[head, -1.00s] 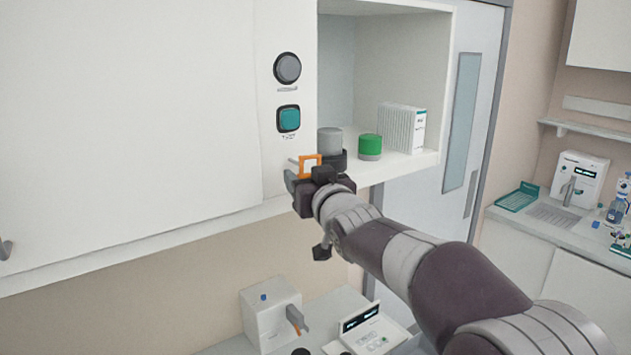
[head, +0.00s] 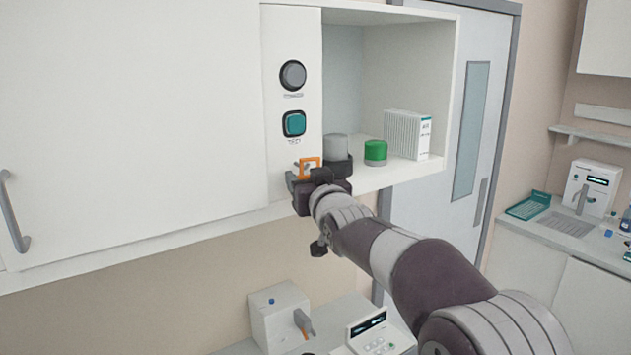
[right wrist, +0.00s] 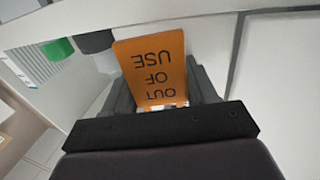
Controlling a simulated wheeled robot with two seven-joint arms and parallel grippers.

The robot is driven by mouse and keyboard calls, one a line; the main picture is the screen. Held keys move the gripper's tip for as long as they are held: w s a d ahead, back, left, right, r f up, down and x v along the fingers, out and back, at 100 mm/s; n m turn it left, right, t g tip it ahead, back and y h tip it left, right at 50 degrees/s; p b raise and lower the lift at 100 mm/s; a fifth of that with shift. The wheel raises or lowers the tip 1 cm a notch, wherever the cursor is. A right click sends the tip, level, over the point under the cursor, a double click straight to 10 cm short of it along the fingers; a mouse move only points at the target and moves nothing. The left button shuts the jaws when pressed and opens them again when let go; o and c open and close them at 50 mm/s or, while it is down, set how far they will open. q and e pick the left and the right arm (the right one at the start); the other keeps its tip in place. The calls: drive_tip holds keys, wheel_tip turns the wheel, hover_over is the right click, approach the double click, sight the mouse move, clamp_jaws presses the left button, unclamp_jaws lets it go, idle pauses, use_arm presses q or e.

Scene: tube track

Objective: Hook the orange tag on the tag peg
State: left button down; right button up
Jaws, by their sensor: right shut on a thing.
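The orange tag (head: 311,159) shows in the head view as a small orange frame with an opening, in front of the white panel below the teal button. My right gripper (head: 305,181) is shut on it and holds it up. In the right wrist view the tag (right wrist: 153,62) stands between the fingers, its "OUT OF USE" lettering upside down. A small grey stub, seemingly the tag peg (head: 297,164), shows at the tag's left side in the head view. Whether it passes through the opening or lies behind it, I cannot tell. My left gripper is not in view.
A teal button (head: 294,124) and a round grey knob (head: 292,75) sit above the tag. The cabinet underside is close below.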

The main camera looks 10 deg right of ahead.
drive_tip(key=shift+w+a+f, duration=0.1)
drive_tip(key=shift+f, duration=0.2)
